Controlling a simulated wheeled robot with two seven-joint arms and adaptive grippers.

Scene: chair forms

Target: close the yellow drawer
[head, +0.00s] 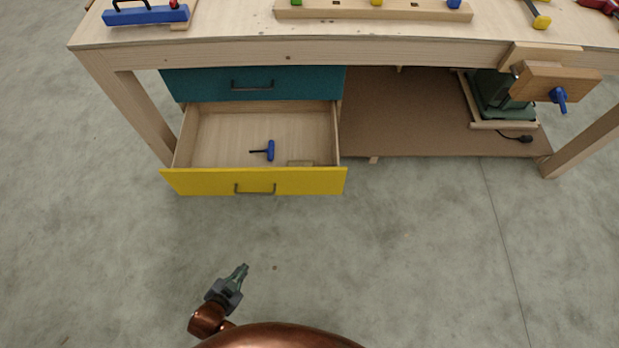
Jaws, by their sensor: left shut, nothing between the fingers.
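The yellow drawer (215,182) is pulled well out from under the workbench, below a teal drawer. Its yellow front carries a dark bar handle (255,188). A blue-handled tool (270,150) and a small light wooden piece (300,163) lie inside on the drawer's floor. My left gripper (243,268) is shut and empty. It appears in front of the drawer front, below it in the picture and apart from it, with its fingertips pointing up toward the drawer. My right gripper is not in view.
The teal drawer (300,82) is closed above. The wooden workbench (400,50) has a vise (555,85) at right and a lower shelf (400,125) with a green machine (497,95). Several tools lie on top. The grey floor before the drawer is clear.

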